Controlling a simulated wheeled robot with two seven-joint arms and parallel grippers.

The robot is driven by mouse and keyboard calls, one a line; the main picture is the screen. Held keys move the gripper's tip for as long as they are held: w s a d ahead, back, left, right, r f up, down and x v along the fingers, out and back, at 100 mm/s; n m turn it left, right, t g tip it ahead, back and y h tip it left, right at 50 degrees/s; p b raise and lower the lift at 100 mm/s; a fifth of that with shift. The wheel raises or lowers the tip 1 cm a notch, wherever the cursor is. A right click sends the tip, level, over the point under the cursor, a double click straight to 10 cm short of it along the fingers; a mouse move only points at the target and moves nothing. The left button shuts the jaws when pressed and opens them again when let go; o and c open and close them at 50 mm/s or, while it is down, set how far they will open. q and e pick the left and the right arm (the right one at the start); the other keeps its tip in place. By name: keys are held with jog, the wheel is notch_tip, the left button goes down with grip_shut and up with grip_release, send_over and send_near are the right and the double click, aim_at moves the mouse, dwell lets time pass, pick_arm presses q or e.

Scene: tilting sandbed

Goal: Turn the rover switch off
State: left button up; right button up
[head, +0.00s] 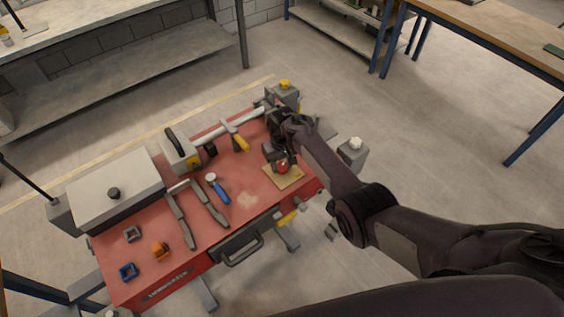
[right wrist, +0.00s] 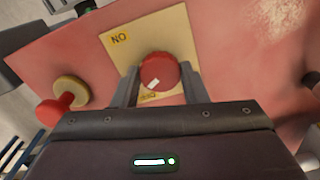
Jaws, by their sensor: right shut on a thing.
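The rover switch is a round red knob (head: 283,168) on a cream square plate (head: 291,181) at the right end of the red bench top. In the right wrist view the knob (right wrist: 160,71) sits between the fingers, with a white mark on its lower left part. The plate (right wrist: 125,50) carries a yellow "ON" label, seen upside down, at its upper left; a second label below the knob is mostly hidden. My right gripper (right wrist: 158,88) is shut on the knob; in the head view it comes down over the knob from above. My left gripper is not in view.
The red bench top (head: 150,222) holds a grey box (head: 115,190), a blue-handled tool (head: 217,188), grey bars and small blue and orange parts. A second red knob (right wrist: 52,111) on a tan base stands left in the wrist view.

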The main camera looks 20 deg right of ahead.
aim_at(282, 166)
jog(key=shift+n, duration=1.3)
jog(key=o, duration=1)
jog(key=shift+c, duration=0.2)
jog(key=shift+r, duration=0.1)
notch_tip(282, 166, up, 8)
jog(key=shift+f, duration=0.2)
